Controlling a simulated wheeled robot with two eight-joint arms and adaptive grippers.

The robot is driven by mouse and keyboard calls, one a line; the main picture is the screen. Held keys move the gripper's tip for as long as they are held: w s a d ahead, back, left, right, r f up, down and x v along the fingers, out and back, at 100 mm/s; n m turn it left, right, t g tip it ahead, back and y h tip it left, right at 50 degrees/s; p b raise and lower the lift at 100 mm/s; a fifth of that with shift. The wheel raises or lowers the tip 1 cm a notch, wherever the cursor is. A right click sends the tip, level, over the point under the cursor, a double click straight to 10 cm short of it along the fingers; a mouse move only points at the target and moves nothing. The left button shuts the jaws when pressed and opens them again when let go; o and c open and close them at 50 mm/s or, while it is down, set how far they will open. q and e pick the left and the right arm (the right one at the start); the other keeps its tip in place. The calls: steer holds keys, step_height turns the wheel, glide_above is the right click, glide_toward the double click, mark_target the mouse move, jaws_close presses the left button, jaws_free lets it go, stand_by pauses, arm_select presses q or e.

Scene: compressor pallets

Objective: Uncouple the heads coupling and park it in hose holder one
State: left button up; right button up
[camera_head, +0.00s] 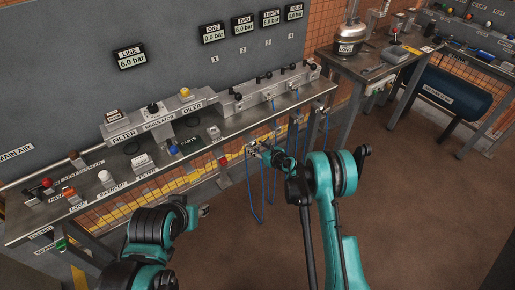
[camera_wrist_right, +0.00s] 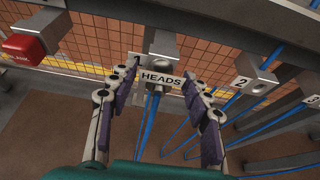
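The heads coupling (camera_wrist_right: 160,64) is a grey rounded fitting with a white HEADS tag, seen in the right wrist view. It sits at a grey bracket under the bench edge; a blue hose (camera_wrist_right: 150,125) hangs below. My right gripper (camera_wrist_right: 162,78) is open, its purple-padded fingers on either side of the tag, with gaps beside the fitting. In the head view my right gripper (camera_head: 256,150) is at the bench's front edge.
A red block (camera_wrist_right: 24,47) is left of the coupling. Blue hoses hang below the bench (camera_head: 215,165). A manifold (camera_head: 265,88) and filter unit (camera_head: 150,120) stand on top. A side table (camera_head: 370,62) is at the right; the floor in front is clear.

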steer(key=v, duration=1.2)
